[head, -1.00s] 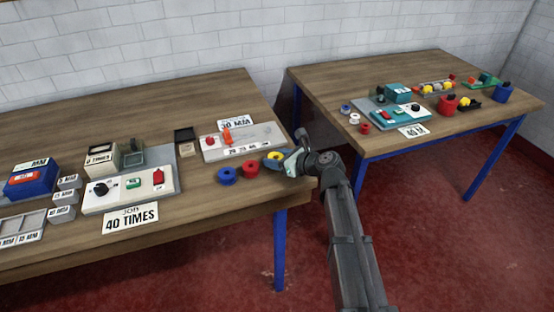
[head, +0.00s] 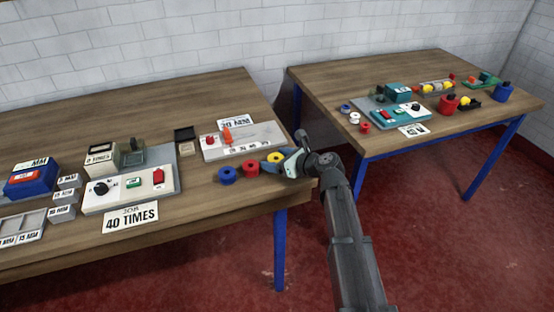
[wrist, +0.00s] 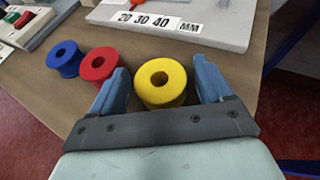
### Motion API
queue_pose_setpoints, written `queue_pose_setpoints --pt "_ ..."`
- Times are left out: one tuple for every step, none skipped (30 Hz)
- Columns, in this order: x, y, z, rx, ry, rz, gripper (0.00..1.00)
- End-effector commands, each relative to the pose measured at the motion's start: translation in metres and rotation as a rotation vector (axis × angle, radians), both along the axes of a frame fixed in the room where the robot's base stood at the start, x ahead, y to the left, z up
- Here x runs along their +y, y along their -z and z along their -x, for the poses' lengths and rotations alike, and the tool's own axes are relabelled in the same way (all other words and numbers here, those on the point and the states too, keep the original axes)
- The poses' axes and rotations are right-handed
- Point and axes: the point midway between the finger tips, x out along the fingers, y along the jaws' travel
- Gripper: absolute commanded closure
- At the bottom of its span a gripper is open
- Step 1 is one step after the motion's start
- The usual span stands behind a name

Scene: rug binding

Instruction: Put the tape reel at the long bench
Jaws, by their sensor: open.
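A yellow reel (wrist: 161,83) stands on the left bench (head: 225,88) near its right end. My gripper (head: 278,161) is over that end of the bench. In the wrist view its two blue fingers are open on either side of the yellow reel, with a visible gap at the right finger. I cannot tell whether the left finger touches it. A red reel (wrist: 100,64) stands just left of the left finger, and a blue reel (wrist: 65,59) is beyond it. In the head view the fingers partly hide the yellow reel.
A grey board marked 20 30 40 MM (head: 243,141) lies behind the reels. A machine panel with the 40 TIMES card (head: 131,217) is further left. The right bench (head: 335,80), across a gap, holds another machine, small white and red reels, and several parts.

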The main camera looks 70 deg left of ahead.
Motion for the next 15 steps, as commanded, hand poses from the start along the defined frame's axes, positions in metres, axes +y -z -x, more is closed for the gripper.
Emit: queue_pose_setpoints --pt "0.0 -0.002 0.0 -0.001 0.0 0.0 0.21" --pt "-0.002 -0.003 -0.001 0.0 0.0 0.0 0.21" --pt "-0.006 -0.004 -0.003 0.0 0.001 0.0 0.21" --pt "-0.009 -0.006 -0.004 -0.001 0.002 0.0 0.21" --pt "-0.012 -0.007 -0.006 0.0 0.002 -0.001 0.21" --pt "-0.017 -0.01 -0.009 0.0 0.003 -0.001 0.21" --pt "-0.021 -0.012 -0.011 0.0 0.002 -0.001 0.21" --pt "-0.026 -0.014 -0.013 -0.001 0.001 -0.002 0.21" --pt "-0.032 -0.017 -0.017 0.0 0.002 -0.001 0.21" --pt "-0.037 -0.019 -0.02 0.0 0.003 -0.001 0.21" --pt "-0.042 -0.021 -0.023 0.0 0.003 -0.001 0.21" --pt "-0.048 -0.024 -0.026 0.0 0.002 -0.001 0.21" --pt "-0.052 -0.026 -0.028 -0.001 0.002 0.0 0.21" --pt "-0.057 -0.028 -0.031 0.0 0.003 -0.001 0.21" --pt "-0.063 -0.031 -0.035 0.0 0.003 -0.001 0.21"
